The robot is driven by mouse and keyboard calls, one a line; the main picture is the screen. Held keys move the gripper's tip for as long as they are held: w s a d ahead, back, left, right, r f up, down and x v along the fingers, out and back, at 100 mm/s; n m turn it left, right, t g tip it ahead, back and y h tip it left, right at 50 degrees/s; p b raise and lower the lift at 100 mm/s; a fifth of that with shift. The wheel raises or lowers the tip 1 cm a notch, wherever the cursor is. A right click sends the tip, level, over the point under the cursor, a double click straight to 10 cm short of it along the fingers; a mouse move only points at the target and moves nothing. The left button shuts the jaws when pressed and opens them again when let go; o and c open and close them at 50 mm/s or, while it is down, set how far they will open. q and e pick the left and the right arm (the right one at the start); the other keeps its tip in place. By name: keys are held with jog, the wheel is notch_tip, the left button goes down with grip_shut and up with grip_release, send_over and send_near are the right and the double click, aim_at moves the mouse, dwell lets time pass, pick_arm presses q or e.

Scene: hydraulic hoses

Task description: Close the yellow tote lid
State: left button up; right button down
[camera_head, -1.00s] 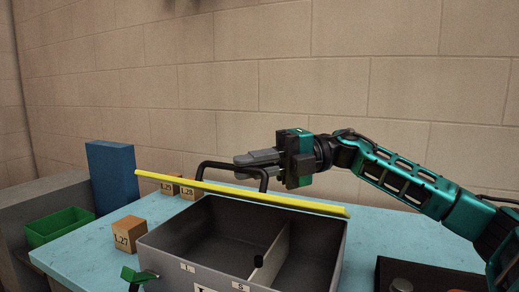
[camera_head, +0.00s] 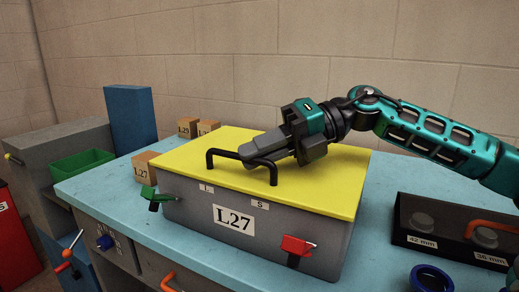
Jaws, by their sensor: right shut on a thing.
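The yellow lid (camera_head: 325,181) lies flat across the top of the grey tote (camera_head: 188,209) and covers its inside. A black bar handle (camera_head: 212,157) stands up from the lid near its front edge. My right gripper (camera_head: 256,151) comes in from the right above the lid and is shut on the handle near the bar's right part. The tote has an L27 label, a green latch (camera_head: 148,195) at its front left and a red latch (camera_head: 297,246) at its front right. My left gripper is not in view.
Cardboard boxes (camera_head: 143,168) stand left of and behind the tote on the blue bench top (camera_head: 100,190). A blue block (camera_head: 130,122) and green bin (camera_head: 82,166) are at the left. A black tray (camera_head: 450,242) with fittings and a blue ring (camera_head: 431,278) lie at the right.

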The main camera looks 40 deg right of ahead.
aim_at(292, 172)
jog(key=shift+f, duration=0.1)
jog(key=c, duration=1.2)
grip_release()
jog(key=shift+o, duration=0.2)
jog(key=shift+s+d+b, duration=0.15)
jog(key=shift+d+b, duration=0.25)
jog(key=shift+d, duration=0.05)
jog(key=b+v, duration=0.3)
jog(key=v, duration=0.2)
jog(key=shift+b, duration=0.35)
jog(key=v, duration=0.6)
jog(key=shift+r+b, duration=0.3)
jog(key=shift+b, duration=0.05)
jog(key=shift+s+d+r, duration=0.15)
jog(key=shift+d, duration=0.2)
